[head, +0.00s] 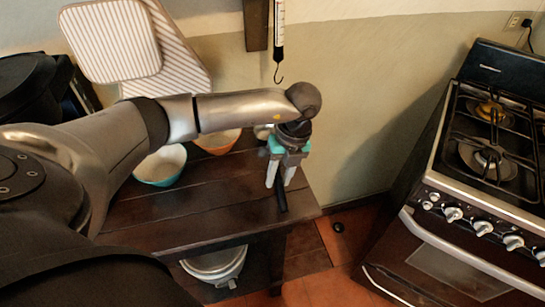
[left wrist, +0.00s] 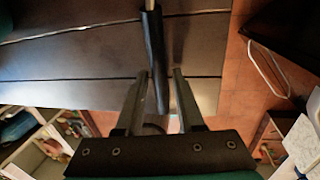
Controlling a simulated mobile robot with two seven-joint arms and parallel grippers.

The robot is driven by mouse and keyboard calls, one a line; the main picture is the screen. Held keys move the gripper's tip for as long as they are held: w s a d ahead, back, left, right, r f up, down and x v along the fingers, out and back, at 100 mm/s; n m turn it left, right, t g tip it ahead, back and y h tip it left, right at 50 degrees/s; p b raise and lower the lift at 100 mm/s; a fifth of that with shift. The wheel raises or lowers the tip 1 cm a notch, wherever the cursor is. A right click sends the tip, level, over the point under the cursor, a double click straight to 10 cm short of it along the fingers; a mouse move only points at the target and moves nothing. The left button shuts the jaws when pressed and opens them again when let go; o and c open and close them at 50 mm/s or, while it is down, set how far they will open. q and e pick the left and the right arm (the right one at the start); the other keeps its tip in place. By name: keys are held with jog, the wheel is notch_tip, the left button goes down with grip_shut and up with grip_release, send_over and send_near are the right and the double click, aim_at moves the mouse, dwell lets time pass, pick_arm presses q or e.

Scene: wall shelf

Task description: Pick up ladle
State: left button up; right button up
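The ladle lies on the dark wooden table (head: 200,211). Its black handle (head: 281,197) points toward the table's front right corner. In the left wrist view the handle (left wrist: 155,55) runs down from the top, with a bit of thin metal shaft above it. My left gripper (head: 280,186) points down over the handle. In the left wrist view its two fingers (left wrist: 160,74) stand apart, one on each side of the handle, with small gaps. How far above the table the fingertips are is hard to tell. The ladle's bowl end is mostly hidden behind the gripper. My right gripper is not in view.
A teal-rimmed bowl (head: 160,166) and an orange bowl (head: 216,141) stand on the table behind my left arm. A hook scale (head: 279,45) hangs on the wall. A pot (head: 215,266) sits below the tabletop. A stove (head: 470,190) stands right, across a floor gap.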

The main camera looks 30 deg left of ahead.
pick_arm(q)
jog(key=shift+f, duration=0.55)
grip_shut()
